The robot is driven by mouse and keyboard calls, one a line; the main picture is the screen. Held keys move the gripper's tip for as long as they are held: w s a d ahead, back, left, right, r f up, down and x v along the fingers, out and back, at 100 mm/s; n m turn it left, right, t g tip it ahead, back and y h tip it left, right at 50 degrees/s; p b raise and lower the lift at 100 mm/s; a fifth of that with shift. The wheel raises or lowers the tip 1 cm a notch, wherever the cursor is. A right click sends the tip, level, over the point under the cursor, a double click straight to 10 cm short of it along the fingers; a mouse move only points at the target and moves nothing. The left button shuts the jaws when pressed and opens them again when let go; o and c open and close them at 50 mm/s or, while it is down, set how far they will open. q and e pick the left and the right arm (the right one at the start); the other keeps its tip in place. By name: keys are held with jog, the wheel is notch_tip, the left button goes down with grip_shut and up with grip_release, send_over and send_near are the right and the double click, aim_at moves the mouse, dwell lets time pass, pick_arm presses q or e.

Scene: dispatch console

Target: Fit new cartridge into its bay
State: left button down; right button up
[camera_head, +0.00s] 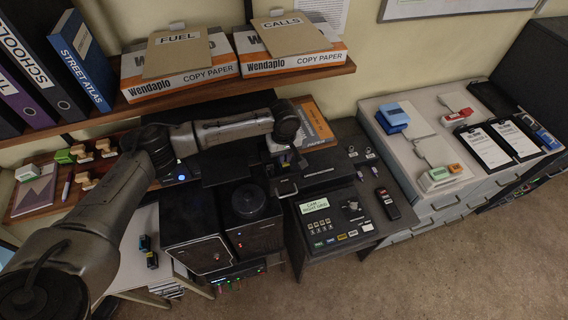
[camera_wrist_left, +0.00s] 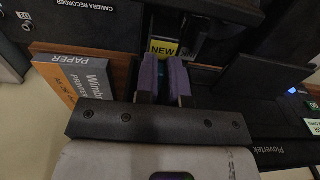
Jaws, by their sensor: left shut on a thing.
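The new cartridge (camera_wrist_left: 163,47), with a yellow "NEW" label, sits between the purple-padded fingers of my left gripper (camera_wrist_left: 165,80) in the left wrist view. The gripper is shut on it. In the head view my left gripper (camera_head: 287,166) points down over the back of the desk, just behind the dark recorder units. The camera recorder (camera_wrist_left: 85,12) is a black box with white lettering, right by the cartridge in the wrist view. A dark recess shows beside the label, but I cannot tell whether the cartridge is inside its bay. My right gripper is not in view.
A paper box (camera_wrist_left: 75,78) lies close to my left fingers. In the head view a control panel (camera_head: 330,221) and a black handset (camera_head: 388,204) are in front. A shelf (camera_head: 225,83) with copy paper boxes runs above my forearm. A drawer cabinet (camera_head: 420,195) stands to the right.

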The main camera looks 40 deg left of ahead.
pick_arm(q)
jog(key=shift+f, duration=2.15)
jog(key=c, duration=1.2)
grip_release()
jog(key=shift+r, duration=0.45)
notch_tip(320, 180, up, 11)
jog(key=shift+r+b, duration=0.2)
jog(key=shift+b, duration=0.15)
